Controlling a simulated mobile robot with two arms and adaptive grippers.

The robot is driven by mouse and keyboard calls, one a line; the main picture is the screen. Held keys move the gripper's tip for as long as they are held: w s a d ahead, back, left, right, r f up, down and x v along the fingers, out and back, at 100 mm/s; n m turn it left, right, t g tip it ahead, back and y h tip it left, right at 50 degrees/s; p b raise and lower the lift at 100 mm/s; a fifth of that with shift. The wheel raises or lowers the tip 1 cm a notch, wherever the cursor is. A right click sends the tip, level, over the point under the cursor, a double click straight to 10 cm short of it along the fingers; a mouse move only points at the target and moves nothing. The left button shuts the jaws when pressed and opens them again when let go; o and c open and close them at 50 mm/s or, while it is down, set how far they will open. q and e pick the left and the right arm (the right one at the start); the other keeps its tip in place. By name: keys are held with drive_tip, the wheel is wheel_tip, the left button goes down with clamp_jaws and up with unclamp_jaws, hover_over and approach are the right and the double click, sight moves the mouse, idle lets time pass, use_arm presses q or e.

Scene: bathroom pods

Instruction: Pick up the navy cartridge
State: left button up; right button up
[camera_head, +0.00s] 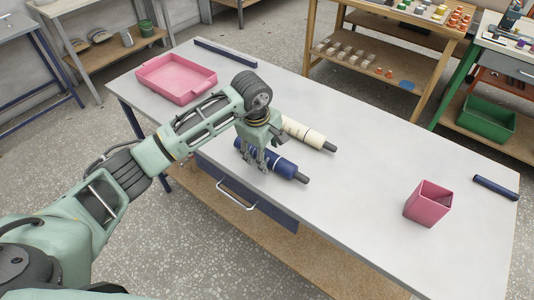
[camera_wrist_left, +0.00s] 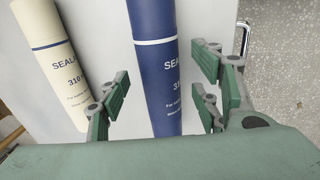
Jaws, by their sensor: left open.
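The navy cartridge (camera_head: 278,167) lies on its side on the white table, its dark nozzle pointing right. It also shows in the left wrist view (camera_wrist_left: 160,80), with a white band and the letters SEAL. My left gripper (camera_head: 258,160) is open above the navy cartridge. In the left wrist view its fingers (camera_wrist_left: 160,100) stand on both sides of the cartridge, apart from it. A cream cartridge (camera_head: 303,133) lies just behind the navy one and also shows in the left wrist view (camera_wrist_left: 52,60). My right gripper is not in view.
The white table (camera_head: 360,140) has free room in its middle. A pink tray (camera_head: 176,80) stands at its far left, a pink square cup (camera_head: 428,203) at right. Dark bars lie at the back left (camera_head: 226,53) and right edge (camera_head: 496,187). A drawer (camera_head: 245,193) hangs below the front edge.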

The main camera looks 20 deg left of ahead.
use_arm(q)
drive_tip(key=shift+w+f, duration=0.15)
drive_tip(key=shift+f, duration=0.5)
drive_tip(key=shift+c, duration=0.7)
clamp_jaws()
